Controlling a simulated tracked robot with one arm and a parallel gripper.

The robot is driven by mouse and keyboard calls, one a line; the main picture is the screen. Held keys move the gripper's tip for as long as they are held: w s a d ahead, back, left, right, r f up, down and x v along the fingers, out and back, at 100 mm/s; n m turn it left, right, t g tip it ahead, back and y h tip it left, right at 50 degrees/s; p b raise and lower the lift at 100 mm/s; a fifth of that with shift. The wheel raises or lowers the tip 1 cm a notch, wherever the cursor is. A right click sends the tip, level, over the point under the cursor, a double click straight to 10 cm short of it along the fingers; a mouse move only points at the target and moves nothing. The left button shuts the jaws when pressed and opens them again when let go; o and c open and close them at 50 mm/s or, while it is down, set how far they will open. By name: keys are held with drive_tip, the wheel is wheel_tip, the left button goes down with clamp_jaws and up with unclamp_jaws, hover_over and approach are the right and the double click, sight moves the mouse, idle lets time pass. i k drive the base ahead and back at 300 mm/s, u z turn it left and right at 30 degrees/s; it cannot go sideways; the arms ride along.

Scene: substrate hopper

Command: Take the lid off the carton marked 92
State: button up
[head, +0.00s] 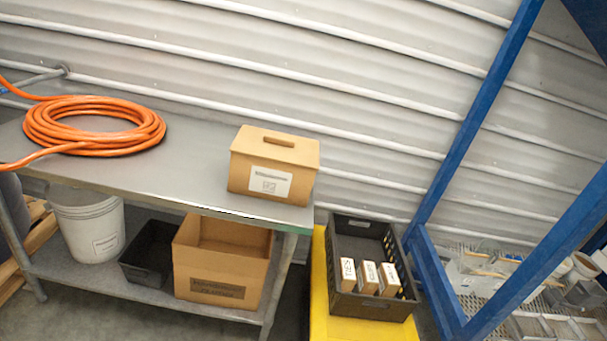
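A closed brown carton (240,178) stands on the right end of the grey metal bench. Its lid (300,150) is on top and has a raised brown handle bar. A white label (270,182) is on the carton's front, but its print is too small to read, so I cannot tell whether it says 92. My gripper is not in view, and nothing shows touching the carton or lid.
An orange hose coil (90,125) lies on the bench (190,165). Below are a white bucket (88,225), a black tray (148,255) and an open carton (215,278). A black crate (368,305) with small boxes sits on a yellow surface (322,320). Blue beams (470,125) stand right.

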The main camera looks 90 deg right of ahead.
sight(252, 142)
drive_tip(key=z, duration=3.05)
drive_tip(key=k, duration=0.9)
drive_tip(key=i, duration=0.9)
drive_tip(key=u, duration=0.05)
